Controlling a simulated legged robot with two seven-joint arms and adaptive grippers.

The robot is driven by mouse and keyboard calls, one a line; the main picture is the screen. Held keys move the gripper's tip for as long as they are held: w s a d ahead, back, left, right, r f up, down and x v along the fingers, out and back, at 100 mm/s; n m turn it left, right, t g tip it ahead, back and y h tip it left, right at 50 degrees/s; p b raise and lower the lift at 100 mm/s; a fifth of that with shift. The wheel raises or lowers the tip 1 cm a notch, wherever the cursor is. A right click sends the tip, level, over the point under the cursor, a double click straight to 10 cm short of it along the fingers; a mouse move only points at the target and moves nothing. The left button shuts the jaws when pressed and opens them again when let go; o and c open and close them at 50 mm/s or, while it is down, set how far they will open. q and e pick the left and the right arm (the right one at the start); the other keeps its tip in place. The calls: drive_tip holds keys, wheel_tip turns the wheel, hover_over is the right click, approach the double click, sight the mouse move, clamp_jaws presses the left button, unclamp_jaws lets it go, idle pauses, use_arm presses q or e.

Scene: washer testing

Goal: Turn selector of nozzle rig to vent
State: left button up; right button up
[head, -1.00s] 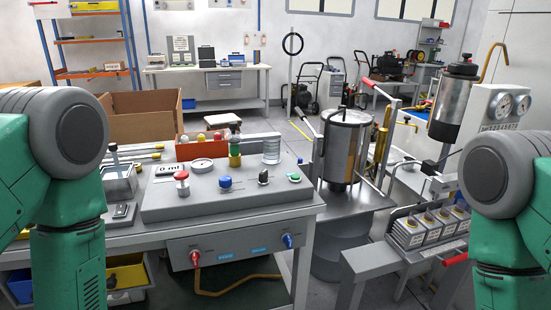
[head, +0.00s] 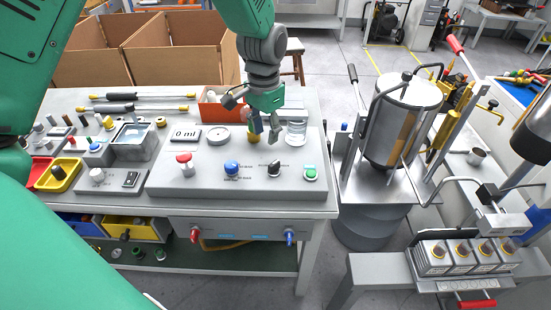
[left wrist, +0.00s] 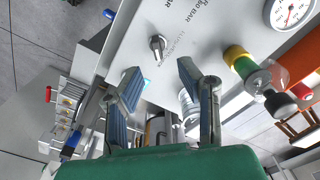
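The nozzle rig's grey panel (head: 206,184) stands on the bench at centre left. It carries a "0 ml" display, a red mushroom button (head: 184,160), a blue knob (head: 232,168), a dark selector knob (head: 274,168) and a green button (head: 310,173). My left gripper (head: 265,133) points down above the back of the panel, behind the selector and apart from it. In the left wrist view the fingers (left wrist: 158,68) are open and empty, and the selector (left wrist: 157,43) shows just beyond the gap. Its small labels are too blurred to read. My right gripper is out of view.
A red-orange bin (head: 222,110) and a clear ringed cylinder (head: 296,133) stand behind the panel, close to the left gripper. A metal tank (head: 400,125) stands right of the bench.

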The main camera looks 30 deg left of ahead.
sight(272, 166)
use_arm(q)
drive_tip(key=f, duration=0.2)
drive_tip(key=d+f, duration=0.1)
drive_tip(key=f, duration=0.2)
drive_tip(key=d+f, duration=0.1)
drive_tip(key=f, duration=0.1)
drive_tip(key=shift+w+f, duration=0.2)
drive_tip(key=f, duration=0.1)
drive_tip(key=a+f, duration=0.1)
drive_tip(key=f, duration=0.1)
drive_tip(key=shift+s+f, duration=0.1)
drive_tip(key=shift+f, duration=0.1)
drive_tip(key=shift+a+f, duration=0.35)
drive_tip(key=shift+f, duration=0.2)
drive_tip(key=shift+d+r, duration=0.15)
drive_tip(key=shift+d, duration=0.2)
drive_tip(key=shift+c, duration=0.5)
drive_tip(key=shift+d, duration=0.3)
clamp_jaws()
